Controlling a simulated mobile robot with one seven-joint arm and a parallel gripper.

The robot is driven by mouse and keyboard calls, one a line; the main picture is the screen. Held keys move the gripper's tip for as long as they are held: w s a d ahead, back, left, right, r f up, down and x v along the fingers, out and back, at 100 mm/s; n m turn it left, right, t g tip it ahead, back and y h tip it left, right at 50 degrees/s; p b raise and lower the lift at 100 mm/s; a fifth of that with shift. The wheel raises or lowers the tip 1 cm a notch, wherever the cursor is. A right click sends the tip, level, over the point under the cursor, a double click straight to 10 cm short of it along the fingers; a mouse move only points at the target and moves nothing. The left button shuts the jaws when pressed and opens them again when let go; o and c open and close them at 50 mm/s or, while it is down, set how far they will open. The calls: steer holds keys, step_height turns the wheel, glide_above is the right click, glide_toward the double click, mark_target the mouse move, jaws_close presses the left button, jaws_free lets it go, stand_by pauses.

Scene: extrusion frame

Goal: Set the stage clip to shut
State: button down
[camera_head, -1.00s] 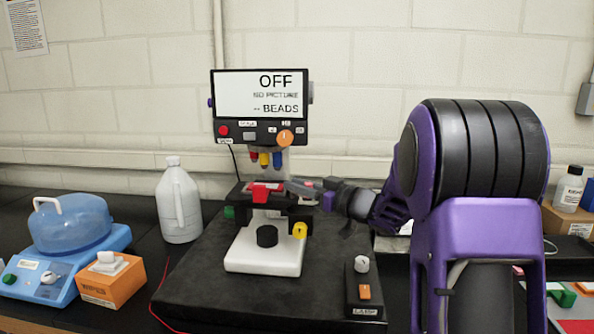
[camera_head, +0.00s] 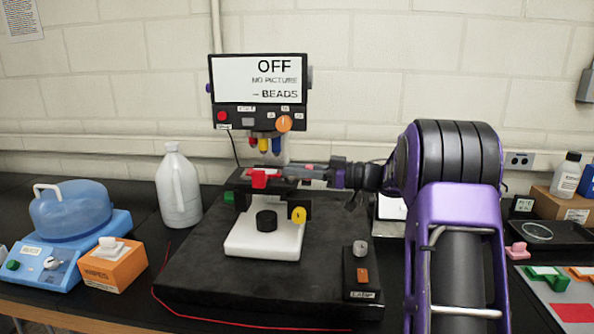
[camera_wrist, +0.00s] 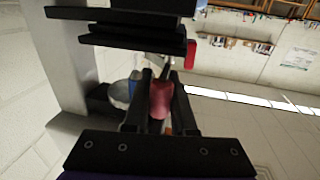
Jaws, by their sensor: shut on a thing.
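The microscope has a white base (camera_head: 263,240) and a dark stage (camera_head: 243,187) under several coloured objectives (camera_head: 264,146). A red block (camera_head: 260,178) sits at the stage's front left. My gripper (camera_head: 292,173) reaches in level from the right, at stage height, just right of that block. In the wrist view, my gripper's fingers (camera_wrist: 160,82) are shut on a rounded red piece (camera_wrist: 161,100), which appears to be part of the stage clip. Another red piece (camera_wrist: 190,54) shows beyond the fingers by a dark plate. The clip's exact position is hard to tell.
The screen (camera_head: 260,80) above the microscope reads OFF. A yellow knob (camera_head: 299,215) is below my gripper. A lamp control box (camera_head: 362,273) stands front right, a white jug (camera_head: 179,188) left, and an orange box (camera_head: 113,265) front left.

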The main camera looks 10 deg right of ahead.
steer(key=c, duration=0.7)
jaws_free()
steer(key=shift+c, duration=0.2)
steer(key=v, duration=1.7)
steer(key=shift+s, duration=0.15)
steer(key=shift+d+f, duration=0.1)
steer(key=shift+d, duration=0.05)
